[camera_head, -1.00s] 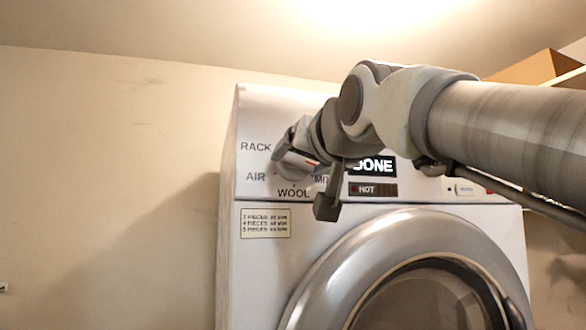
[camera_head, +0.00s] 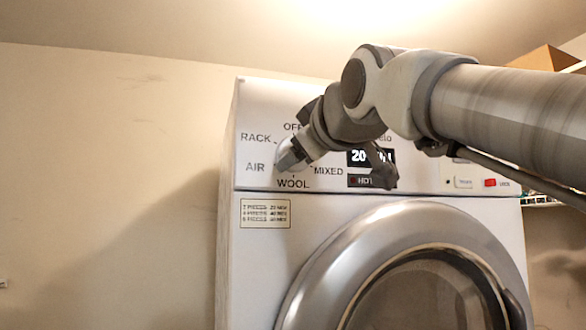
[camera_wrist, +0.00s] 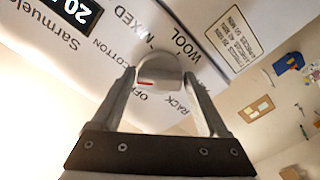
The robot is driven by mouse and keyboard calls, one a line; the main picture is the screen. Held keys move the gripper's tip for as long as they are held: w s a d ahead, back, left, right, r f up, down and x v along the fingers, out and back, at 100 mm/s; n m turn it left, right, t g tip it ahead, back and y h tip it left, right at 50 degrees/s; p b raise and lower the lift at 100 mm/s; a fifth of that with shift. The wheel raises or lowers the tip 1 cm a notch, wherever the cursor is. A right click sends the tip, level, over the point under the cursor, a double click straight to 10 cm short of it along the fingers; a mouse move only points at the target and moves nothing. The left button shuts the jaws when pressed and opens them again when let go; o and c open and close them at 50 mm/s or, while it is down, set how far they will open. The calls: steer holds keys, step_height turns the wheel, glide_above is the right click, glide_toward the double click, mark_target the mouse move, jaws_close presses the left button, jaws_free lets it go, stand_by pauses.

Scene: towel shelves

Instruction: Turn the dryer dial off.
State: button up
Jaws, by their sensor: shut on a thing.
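The dryer dial (camera_wrist: 165,68) is a rounded pale grey knob with a short red mark. In the wrist view it sits between my gripper's (camera_wrist: 160,80) two fingers, which are shut on its sides. The red mark faces the left of that view, near COTTON and OFF; I cannot tell exactly which label it meets. In the head view my gripper (camera_head: 287,155) covers most of the dial on the dryer's (camera_head: 255,215) front panel. OFF, RACK, AIR, WOOL and MIXED can be read around it. The display (camera_head: 358,157) is lit and shows a number starting with 20.
The round dryer door (camera_head: 330,260) is below the panel. A red button (camera_head: 490,183) is at the panel's right. A cardboard box (camera_head: 545,59) sits on a shelf at upper right. Bare wall (camera_head: 110,170) lies left of the dryer.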

steer(key=shift+r+n+p, duration=0.15)
steer(key=shift+n+p, duration=0.55)
steer(key=shift+n, duration=4.4)
steer(key=o, duration=1.2)
steer(key=shift+o, duration=0.2)
steer(key=b+v, duration=0.3)
steer(key=v, duration=1.4)
steer(key=shift+s+b, duration=0.25)
steer(key=shift+b, duration=0.1)
steer(key=shift+d+r, duration=0.1)
